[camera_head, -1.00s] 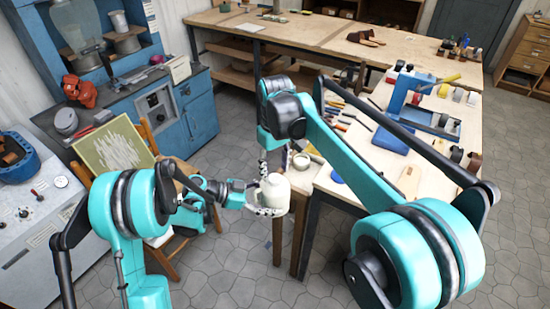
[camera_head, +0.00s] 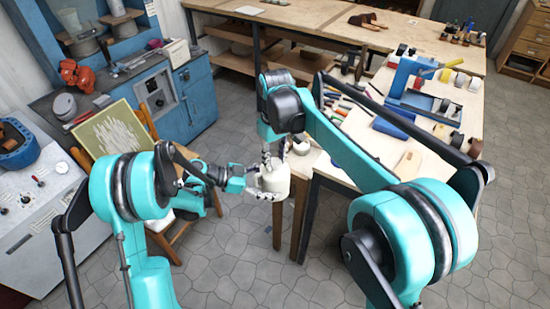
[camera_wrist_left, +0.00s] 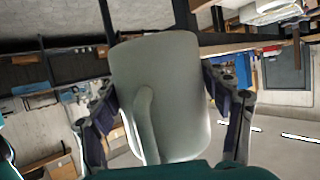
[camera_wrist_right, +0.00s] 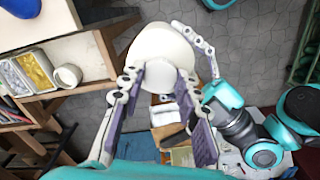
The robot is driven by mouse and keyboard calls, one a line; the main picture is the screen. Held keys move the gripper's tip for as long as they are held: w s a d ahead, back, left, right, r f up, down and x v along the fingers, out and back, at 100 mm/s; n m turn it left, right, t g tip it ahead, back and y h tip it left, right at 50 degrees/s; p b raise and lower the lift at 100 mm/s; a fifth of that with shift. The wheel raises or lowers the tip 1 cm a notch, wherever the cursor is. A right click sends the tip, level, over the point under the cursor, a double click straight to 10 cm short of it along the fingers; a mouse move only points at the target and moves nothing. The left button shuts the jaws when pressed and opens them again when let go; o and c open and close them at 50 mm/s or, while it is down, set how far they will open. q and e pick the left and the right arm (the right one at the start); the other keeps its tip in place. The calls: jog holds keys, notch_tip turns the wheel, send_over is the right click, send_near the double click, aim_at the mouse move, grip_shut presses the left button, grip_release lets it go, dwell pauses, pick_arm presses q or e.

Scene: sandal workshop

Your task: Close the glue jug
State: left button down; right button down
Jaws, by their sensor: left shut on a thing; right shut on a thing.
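The glue jug (camera_head: 273,180) is a cream-white vessel held up in the air, left of the bench corner. In the left wrist view the jug (camera_wrist_left: 178,85) fills the middle, with its handle facing the camera. My left gripper (camera_head: 255,184) is shut on the jug body, one finger on each side. My right gripper (camera_head: 273,160) reaches down from above and is shut at the jug's top. In the right wrist view the jug (camera_wrist_right: 160,50) lies at its fingertips. Its fingers hide the contact, so I cannot tell how the lid sits.
A wooden chair with a green board (camera_head: 112,130) stands left. Open stone floor lies below the jug.

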jog(key=c, duration=1)
grip_release()
jog(key=shift+r, duration=0.1)
notch_tip(320, 180, up, 12)
jog(key=shift+f, duration=0.1)
